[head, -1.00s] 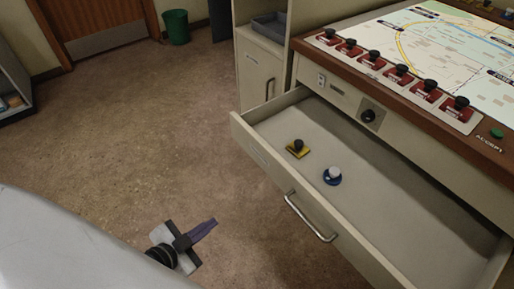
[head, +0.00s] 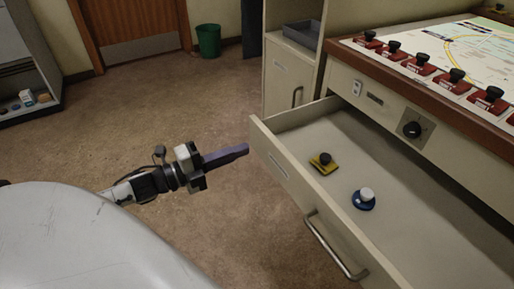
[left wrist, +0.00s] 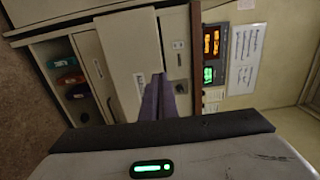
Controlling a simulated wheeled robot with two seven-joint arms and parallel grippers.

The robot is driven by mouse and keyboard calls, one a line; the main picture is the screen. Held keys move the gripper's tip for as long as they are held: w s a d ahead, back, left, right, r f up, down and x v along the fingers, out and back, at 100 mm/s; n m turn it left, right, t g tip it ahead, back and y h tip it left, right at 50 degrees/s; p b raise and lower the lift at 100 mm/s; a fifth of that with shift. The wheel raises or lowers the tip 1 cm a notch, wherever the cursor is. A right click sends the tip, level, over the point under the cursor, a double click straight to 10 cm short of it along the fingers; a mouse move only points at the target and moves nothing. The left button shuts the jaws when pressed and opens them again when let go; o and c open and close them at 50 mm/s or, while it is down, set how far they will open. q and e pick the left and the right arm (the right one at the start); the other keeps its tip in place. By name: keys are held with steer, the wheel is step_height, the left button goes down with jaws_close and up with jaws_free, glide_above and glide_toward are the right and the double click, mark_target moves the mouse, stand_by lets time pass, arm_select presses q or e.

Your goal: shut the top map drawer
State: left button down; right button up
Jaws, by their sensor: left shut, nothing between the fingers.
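The top map drawer (head: 297,205) is pulled out from the console in the head view. Its front carries a metal bar handle (head: 334,246). Inside lie a yellow piece with a black knob (head: 323,163) and a blue piece with a white knob (head: 364,199). My left gripper (head: 246,149) is shut and empty. Its purple fingers point at the left end of the drawer front, close to it; I cannot tell if they touch. In the left wrist view the shut fingers (left wrist: 158,98) point toward cream panels of the furniture. My right gripper is not in view.
The console top (head: 345,45) carries a map and a row of black-knobbed red pieces. A cream cabinet with a grey tray (head: 303,36) stands behind the drawer. A green bin (head: 208,40) stands by the door. The carpet left of the drawer is clear.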

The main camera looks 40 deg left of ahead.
mark_target(268, 140)
arm_select(q)
steer(key=b+x, duration=0.1)
steer(key=x, duration=0.4)
steer(key=shift+w+d, duration=0.15)
steer(key=shift+w, duration=0.2)
